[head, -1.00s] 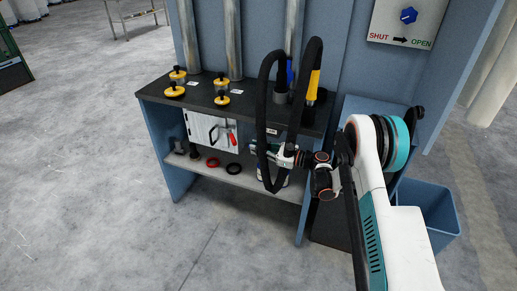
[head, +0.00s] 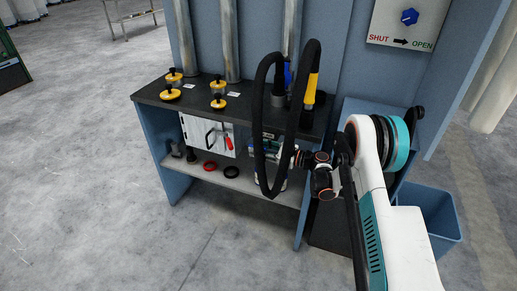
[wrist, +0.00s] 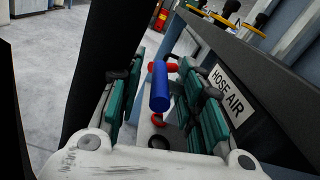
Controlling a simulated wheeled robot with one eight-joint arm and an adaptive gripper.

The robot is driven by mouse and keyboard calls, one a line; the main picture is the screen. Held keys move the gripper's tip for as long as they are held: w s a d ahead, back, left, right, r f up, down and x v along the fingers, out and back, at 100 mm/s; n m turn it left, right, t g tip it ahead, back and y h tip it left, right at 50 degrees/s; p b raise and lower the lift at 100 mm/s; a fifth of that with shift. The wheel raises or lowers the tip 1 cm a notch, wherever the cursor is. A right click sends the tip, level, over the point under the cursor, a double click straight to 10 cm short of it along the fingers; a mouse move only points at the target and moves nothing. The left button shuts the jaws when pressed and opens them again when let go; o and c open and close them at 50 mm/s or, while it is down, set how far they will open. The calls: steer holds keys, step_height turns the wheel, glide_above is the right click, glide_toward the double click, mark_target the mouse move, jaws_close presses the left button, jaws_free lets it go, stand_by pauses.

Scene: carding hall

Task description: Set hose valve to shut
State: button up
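In the wrist view a blue cylindrical handle (wrist: 159,87), which looks like the hose valve's lever, stands between the fingers of my gripper (wrist: 163,98), beside a plate marked HOSE AIR (wrist: 226,94). The teal-padded fingers are apart, with gaps showing on both sides of the handle. In the head view my gripper (head: 264,146) is at the bench's front edge, partly hidden behind a black hose loop. The valve body is hidden there. A blue knob (head: 409,16) sits on a separate panel marked SHUT, arrow, OPEN (head: 400,38).
The black hose (head: 262,110) loops close in front of my gripper. The dark benchtop (head: 205,110) holds several yellow-and-black fittings. Below are a white door (head: 203,133) with a red-handled clamp and a shelf (head: 240,182) with rings. A blue bin (head: 440,215) stands right. Floor at left is clear.

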steer(key=v, duration=1.2)
